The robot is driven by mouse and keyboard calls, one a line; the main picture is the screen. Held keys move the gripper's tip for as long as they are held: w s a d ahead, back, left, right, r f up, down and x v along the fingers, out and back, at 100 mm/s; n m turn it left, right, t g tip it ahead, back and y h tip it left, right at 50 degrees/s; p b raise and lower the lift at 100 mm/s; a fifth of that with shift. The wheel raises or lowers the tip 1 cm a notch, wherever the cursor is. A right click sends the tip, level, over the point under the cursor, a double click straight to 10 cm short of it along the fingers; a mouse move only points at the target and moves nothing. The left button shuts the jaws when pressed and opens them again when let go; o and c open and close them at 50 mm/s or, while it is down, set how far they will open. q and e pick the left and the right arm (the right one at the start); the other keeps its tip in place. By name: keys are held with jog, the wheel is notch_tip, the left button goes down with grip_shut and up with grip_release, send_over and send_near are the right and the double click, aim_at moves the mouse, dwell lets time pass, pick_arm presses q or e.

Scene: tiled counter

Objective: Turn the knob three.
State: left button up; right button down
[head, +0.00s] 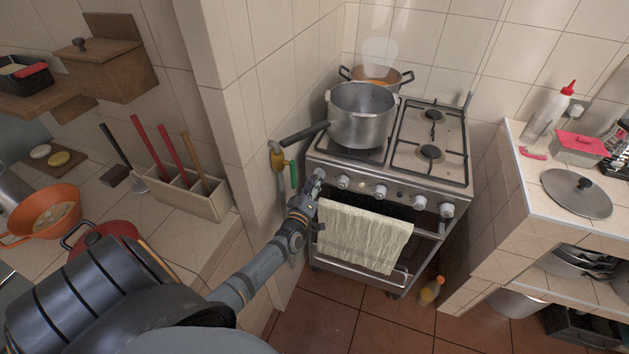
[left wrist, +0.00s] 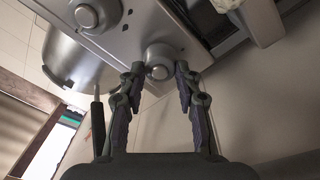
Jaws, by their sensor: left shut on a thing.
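A row of several round silver knobs runs along the stove's front panel, including a middle one (head: 380,191) and a far right one (head: 447,210). No numbers are readable on them. My left gripper (head: 313,184) is at the far left knob (head: 319,173). In the left wrist view, my left gripper's fingertips (left wrist: 160,72) are on either side of that knob (left wrist: 160,58), shut on it. A neighbouring knob (left wrist: 87,15) shows at upper left there. The knob's turn angle cannot be made out. My right gripper is not in view.
A grey pot (head: 362,115) stands on the stove, its dark handle (head: 303,132) reaching out to the left above my gripper. A cream towel (head: 362,237) hangs on the oven front. Tiled wall stands close left. An orange-capped bottle (head: 431,291) stands on the floor.

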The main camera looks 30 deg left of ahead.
pick_arm(q)
jog(key=shift+m+p, duration=0.3)
jog(key=shift+m, duration=0.9)
jog(key=shift+h, duration=0.3)
jog(key=o, duration=1.2)
jog(key=shift+c, duration=0.2)
jog(key=v, duration=1.2)
